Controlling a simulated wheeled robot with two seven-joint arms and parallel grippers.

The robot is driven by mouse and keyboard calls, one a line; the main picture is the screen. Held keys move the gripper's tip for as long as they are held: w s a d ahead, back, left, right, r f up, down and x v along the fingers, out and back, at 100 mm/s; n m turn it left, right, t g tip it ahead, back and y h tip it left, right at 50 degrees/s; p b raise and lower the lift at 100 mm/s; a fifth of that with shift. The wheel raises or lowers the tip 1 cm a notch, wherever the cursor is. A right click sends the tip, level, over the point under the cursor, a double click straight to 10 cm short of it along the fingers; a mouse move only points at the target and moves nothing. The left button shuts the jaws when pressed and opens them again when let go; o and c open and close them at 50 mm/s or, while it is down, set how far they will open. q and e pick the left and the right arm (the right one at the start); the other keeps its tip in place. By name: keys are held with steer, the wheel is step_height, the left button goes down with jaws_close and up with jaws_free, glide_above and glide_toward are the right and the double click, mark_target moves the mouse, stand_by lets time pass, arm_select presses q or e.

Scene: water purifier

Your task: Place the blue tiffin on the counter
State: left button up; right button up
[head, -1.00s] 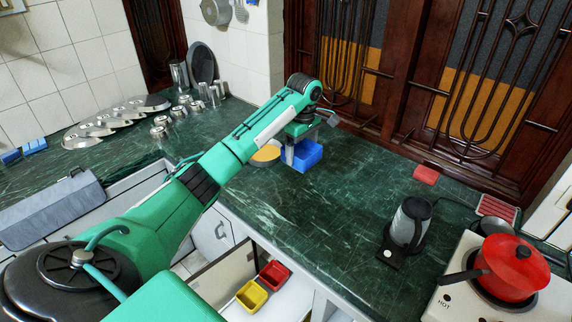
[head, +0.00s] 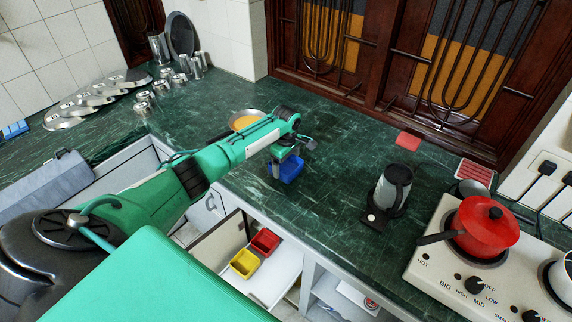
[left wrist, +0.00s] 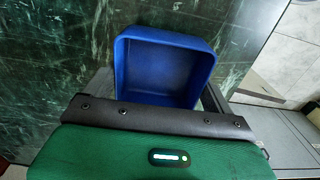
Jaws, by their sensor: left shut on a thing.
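The blue tiffin (head: 289,172) is an open square box over the front part of the green marble counter (head: 330,215). My left gripper (head: 284,160) reaches down to it from above and is shut on it. In the left wrist view the blue tiffin (left wrist: 165,68) shows its empty inside, with a dark finger of my left gripper (left wrist: 158,95) on each side. I cannot tell whether its base touches the counter. My right gripper is out of view.
A yellow tiffin (head: 244,263) and a red tiffin (head: 265,242) sit on a white surface below the counter. A pan with yellow contents (head: 246,121) stands behind my arm. Counter between is clear.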

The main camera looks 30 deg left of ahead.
mark_target(286, 171)
arm_select(q)
steer(key=shift+f, duration=0.6)
steer(key=shift+f, duration=0.2)
steer(key=o, duration=0.8)
steer(key=shift+o, duration=0.2)
steer(key=shift+r, duration=0.15)
step_height(286, 171, up, 12)
steer(key=b, duration=0.2)
